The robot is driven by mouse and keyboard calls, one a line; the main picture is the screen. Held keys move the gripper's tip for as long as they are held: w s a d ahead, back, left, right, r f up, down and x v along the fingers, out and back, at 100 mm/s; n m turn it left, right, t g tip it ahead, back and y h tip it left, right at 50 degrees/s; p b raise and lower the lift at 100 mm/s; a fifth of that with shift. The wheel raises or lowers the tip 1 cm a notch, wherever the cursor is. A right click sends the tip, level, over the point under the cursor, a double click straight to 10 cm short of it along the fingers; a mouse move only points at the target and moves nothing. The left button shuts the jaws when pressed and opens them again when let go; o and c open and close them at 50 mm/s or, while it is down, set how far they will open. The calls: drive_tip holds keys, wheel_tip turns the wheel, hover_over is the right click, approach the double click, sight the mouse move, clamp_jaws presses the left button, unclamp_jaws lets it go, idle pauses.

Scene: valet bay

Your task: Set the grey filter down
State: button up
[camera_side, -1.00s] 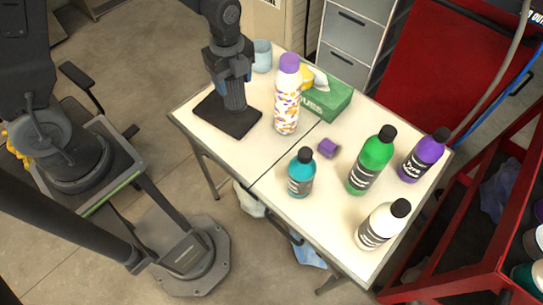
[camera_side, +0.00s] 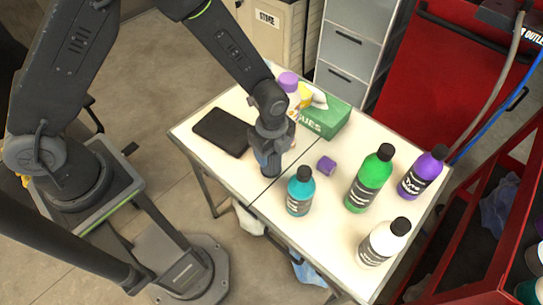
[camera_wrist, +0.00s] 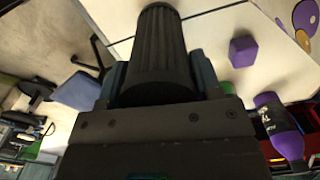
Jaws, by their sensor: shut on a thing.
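The grey filter (camera_wrist: 160,50) is a dark ribbed cylinder in the wrist view, gripped between my jaws and pointing away from the wrist. My gripper (camera_side: 268,150) is shut on it. In the side view the filter (camera_side: 271,166) hangs upright below the jaws, partly hidden by them, over the white table near its middle seam. I cannot tell whether its lower end touches the table.
The white table (camera_side: 330,235) holds a black mat (camera_side: 222,132), a purple block (camera_side: 326,165), a green tissue box (camera_side: 325,118), and teal (camera_side: 300,192), green (camera_side: 370,180), purple (camera_side: 422,172) and white (camera_side: 383,242) bottles.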

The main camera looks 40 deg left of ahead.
sight(273, 169)
drive_tip(key=shift+f, duration=1.55)
drive_tip(key=shift+f, duration=0.15)
drive_tip(key=o, duration=1)
